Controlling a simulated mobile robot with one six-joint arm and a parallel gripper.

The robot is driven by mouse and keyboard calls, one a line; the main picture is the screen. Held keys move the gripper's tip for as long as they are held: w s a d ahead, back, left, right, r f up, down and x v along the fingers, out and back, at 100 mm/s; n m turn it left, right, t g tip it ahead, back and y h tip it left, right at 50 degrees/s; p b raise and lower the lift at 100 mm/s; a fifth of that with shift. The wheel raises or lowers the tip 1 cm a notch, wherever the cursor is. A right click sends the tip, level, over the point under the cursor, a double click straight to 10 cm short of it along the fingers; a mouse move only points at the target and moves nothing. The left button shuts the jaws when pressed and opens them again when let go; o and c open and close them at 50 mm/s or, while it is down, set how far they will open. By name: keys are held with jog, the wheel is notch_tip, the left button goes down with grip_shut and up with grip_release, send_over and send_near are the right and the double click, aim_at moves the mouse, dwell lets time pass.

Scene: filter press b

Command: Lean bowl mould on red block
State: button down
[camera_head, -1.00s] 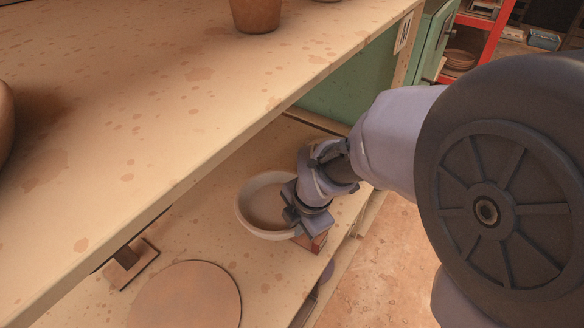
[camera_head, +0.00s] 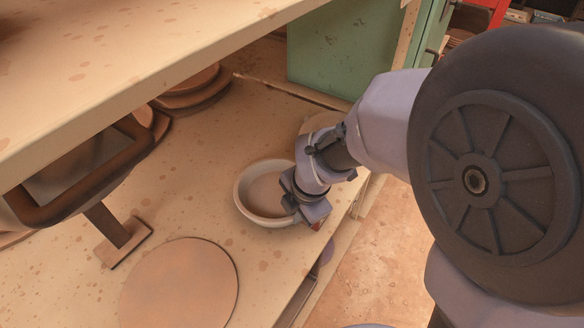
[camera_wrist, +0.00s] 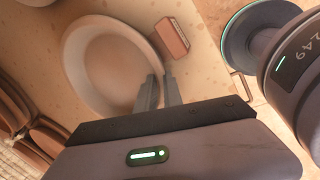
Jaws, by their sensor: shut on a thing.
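The bowl mould (camera_head: 262,192) is a round, pale, shallow bowl on the lower shelf, near the shelf's front edge. My gripper (camera_head: 290,203) is shut on its rim at the right side. The wrist view shows the bowl mould (camera_wrist: 108,65) too, with the two fingers of my gripper (camera_wrist: 160,88) close together at its rim. The red block (camera_wrist: 172,38) lies beside the bowl's rim in the wrist view, close to the fingertips. In the head view my gripper hides nearly all of the block. I cannot tell whether bowl and block touch, or how far the bowl tilts.
A flat round brown board (camera_head: 180,285) lies in front on the lower shelf (camera_head: 215,165). A post on a square foot (camera_head: 122,243) stands at left. Stacked round brown pieces (camera_head: 190,90) are at the back. The upper shelf (camera_head: 200,50) overhangs at left.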

jog(key=shift+f+b, duration=0.3)
jog(key=shift+b, duration=0.1)
dwell(0.5)
jog(key=c, duration=1.4)
grip_release()
jog(key=p+v, duration=0.8)
jog(key=v, duration=0.9)
jog(key=shift+s+r, duration=0.1)
jog(key=shift+r, duration=0.05)
jog(key=s+d+r+m+t, duration=0.1)
jog(key=s+r+m, duration=0.1)
jog(key=m, duration=0.7)
jog(key=s+d+r+m+t, duration=0.1)
jog(key=s+r+m, duration=0.1)
jog(key=s+m, duration=0.3)
jog(key=s+d+r+m+t, duration=0.1)
jog(key=s+r+m, duration=0.1)
jog(key=m, duration=1.2)
jog(key=shift+s+d+r+y, duration=0.3)
jog(key=shift+s+r, duration=0.05)
jog(key=shift+s, duration=0.3)
